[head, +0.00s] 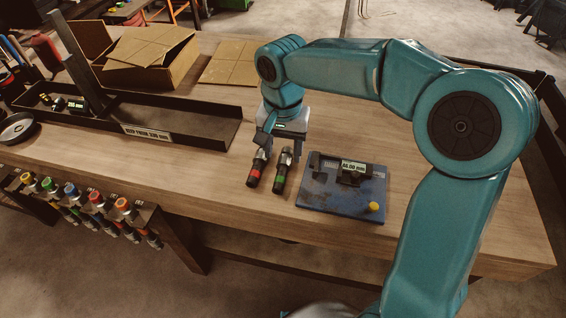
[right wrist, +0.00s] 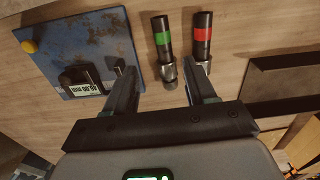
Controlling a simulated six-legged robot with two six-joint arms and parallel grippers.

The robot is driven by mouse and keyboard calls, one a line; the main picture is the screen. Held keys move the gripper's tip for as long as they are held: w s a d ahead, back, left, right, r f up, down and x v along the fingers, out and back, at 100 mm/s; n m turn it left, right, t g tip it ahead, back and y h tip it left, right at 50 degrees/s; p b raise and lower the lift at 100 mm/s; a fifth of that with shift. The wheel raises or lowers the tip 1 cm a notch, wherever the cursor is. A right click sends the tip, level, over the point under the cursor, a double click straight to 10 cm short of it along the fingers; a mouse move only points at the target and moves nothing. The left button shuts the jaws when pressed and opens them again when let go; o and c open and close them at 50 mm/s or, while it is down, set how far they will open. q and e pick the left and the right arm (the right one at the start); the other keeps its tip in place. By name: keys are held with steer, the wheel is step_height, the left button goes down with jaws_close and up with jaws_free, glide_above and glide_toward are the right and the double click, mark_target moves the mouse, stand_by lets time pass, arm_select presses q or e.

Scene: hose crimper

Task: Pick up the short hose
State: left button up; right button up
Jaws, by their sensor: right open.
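Two short black hoses with metal end fittings lie side by side on the wooden bench: one with a red band (head: 257,170) and one with a green band (head: 281,176). In the right wrist view, the green-banded hose (right wrist: 162,38) points its metal end into the gap between my fingers. The red-banded hose (right wrist: 202,36) has its metal end by the right fingertip; I cannot tell whether they touch. My right gripper (head: 281,143) is open and empty, over the hoses' metal ends; its fingers also show in the right wrist view (right wrist: 163,78). My left gripper is out of view.
A blue plate with a gauge (head: 327,201) lies right of the hoses. A long dark tray (head: 200,138) with a label stands to the left, cardboard boxes (head: 150,75) behind it. Several colour-capped fittings (head: 72,190) hang at the bench's front left. The front right bench is clear.

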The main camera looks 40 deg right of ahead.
mark_target(281, 175)
steer(key=f, duration=0.3)
steer(key=shift+a+f, duration=0.25)
steer(key=shift+a, duration=0.05)
steer(key=f, duration=0.3)
steer(key=f+p, duration=0.1)
steer(key=f, duration=0.1)
steer(key=shift+w+f, duration=0.25)
steer(key=shift+s+d+r, duration=0.1)
steer(key=shift+s, duration=0.05)
jaws_close()
